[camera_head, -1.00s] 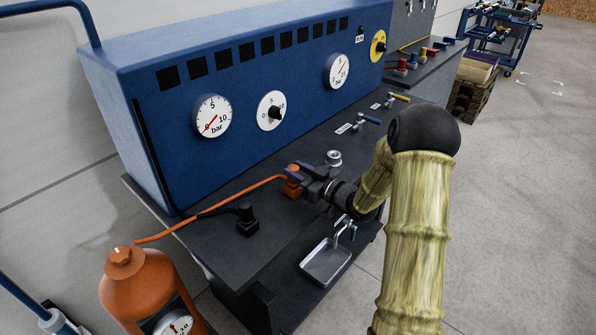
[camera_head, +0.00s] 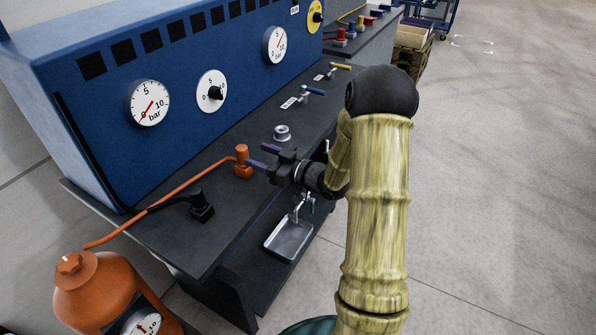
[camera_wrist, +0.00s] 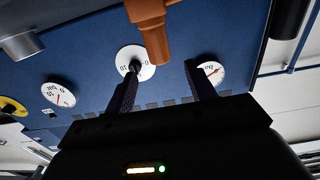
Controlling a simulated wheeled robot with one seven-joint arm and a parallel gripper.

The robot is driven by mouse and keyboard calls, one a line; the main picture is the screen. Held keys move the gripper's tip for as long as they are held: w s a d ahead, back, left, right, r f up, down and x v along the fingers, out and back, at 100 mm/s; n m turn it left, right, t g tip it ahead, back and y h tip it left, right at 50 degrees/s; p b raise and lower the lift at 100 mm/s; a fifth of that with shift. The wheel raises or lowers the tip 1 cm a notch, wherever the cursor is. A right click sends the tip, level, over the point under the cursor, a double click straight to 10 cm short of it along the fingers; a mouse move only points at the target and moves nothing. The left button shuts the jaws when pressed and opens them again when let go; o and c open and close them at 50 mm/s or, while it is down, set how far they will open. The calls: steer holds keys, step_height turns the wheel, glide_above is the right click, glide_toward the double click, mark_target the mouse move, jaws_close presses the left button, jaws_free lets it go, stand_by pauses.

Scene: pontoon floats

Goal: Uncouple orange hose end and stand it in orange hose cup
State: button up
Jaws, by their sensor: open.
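The orange hose end (camera_head: 243,158) stands upright on the dark bench top in the head view, with its orange hose (camera_head: 175,196) running left to an orange cylinder. It also shows in the wrist view (camera_wrist: 154,40), beyond my fingertips and in line with the gap between them. My gripper (camera_head: 261,157) is open and empty, just right of the hose end and apart from it. The wrist view shows its two dark purple fingers (camera_wrist: 162,66) spread. I cannot tell whether the orange part at the hose end's foot is a separate cup.
A black fitting with a black hose (camera_head: 201,207) stands left on the bench. A silver fitting (camera_head: 282,132) stands behind my gripper. The blue gauge panel (camera_head: 180,60) rises behind. A metal tray (camera_head: 289,238) lies below the bench top; the orange cylinder (camera_head: 95,290) stands front left.

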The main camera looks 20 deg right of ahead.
steer(key=b+v, duration=0.1)
steer(key=v, duration=1.1)
stand_by(0.5)
steer(key=s+a+r+m+g+h+p, duration=0.3)
steer(key=s+a+m+g+h+p, duration=0.4)
steer(key=s+a+g+h, duration=0.3)
steer(key=s+g, duration=0.2)
steer(key=s, duration=0.2)
steer(key=shift+s+a+h, duration=0.2)
steer(key=shift+a+h, duration=0.1)
steer(key=shift+a, duration=0.1)
stand_by(0.8)
